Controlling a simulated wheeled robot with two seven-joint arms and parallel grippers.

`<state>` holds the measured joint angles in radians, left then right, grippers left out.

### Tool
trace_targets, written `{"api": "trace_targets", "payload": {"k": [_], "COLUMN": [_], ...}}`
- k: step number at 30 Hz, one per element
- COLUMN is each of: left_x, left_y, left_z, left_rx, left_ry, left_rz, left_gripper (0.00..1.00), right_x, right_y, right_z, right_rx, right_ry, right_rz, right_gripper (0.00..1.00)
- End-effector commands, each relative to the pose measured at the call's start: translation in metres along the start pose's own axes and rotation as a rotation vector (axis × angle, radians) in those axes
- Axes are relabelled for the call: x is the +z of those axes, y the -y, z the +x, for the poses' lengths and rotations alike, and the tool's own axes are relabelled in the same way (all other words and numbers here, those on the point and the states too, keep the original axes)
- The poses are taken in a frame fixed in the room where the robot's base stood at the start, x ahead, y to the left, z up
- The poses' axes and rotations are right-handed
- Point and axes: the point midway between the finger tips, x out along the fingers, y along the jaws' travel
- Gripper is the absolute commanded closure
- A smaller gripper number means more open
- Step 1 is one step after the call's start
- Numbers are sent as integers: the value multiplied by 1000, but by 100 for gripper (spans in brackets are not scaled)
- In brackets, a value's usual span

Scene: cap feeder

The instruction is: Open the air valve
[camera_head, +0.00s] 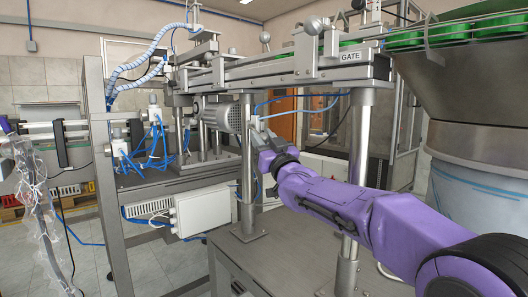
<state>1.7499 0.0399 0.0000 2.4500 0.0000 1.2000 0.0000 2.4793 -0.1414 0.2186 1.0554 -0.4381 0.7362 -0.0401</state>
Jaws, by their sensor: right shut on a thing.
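My right arm reaches in from the lower right, and my right gripper (262,136) is at the steel post under the conveyor, left of the picture's middle. It is shut on a small part at this post, at the place where a blue air hose (277,103) runs close by. This part looks to be the air valve, but the fingers and wrist hide most of it, so its handle position cannot be told. My left gripper cannot be made out in the picture.
The conveyor marked GATE (345,68) passes above my right gripper. A steel post (361,130) stands behind my forearm. A large hopper (465,95) with green caps is at the right. A white box (201,211) is mounted lower left. The grey tabletop (285,255) is mostly clear.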

Motion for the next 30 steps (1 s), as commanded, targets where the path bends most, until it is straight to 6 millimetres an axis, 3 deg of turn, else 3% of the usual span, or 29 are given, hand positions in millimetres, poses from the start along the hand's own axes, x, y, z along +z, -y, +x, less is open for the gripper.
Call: {"api": "trace_targets", "payload": {"k": [1,7,25,26,27,30], "left_x": [3,6,8,8,8,8], "left_y": [-1,-1,-2,-2,-2,-2], "left_z": [8,16,19,19,19,19], "left_rx": [0,0,0,0,0,0], "left_ry": [0,0,0,0,0,0], "left_rz": [0,0,0,0,0,0], "left_gripper": [100,100,100,100,100,100], "right_x": [8,10,10,10,10,10], "right_y": [2,2,2,2,2,2], "right_z": [-2,-1,1,1,1,1], "right_rx": [3,20,28,28,28,28], "right_ry": [-22,-103,-146,-146,-146,-146], "right_rz": [5,21,30,30,30,30], "right_gripper": [100,100,100,61,48,44]}}
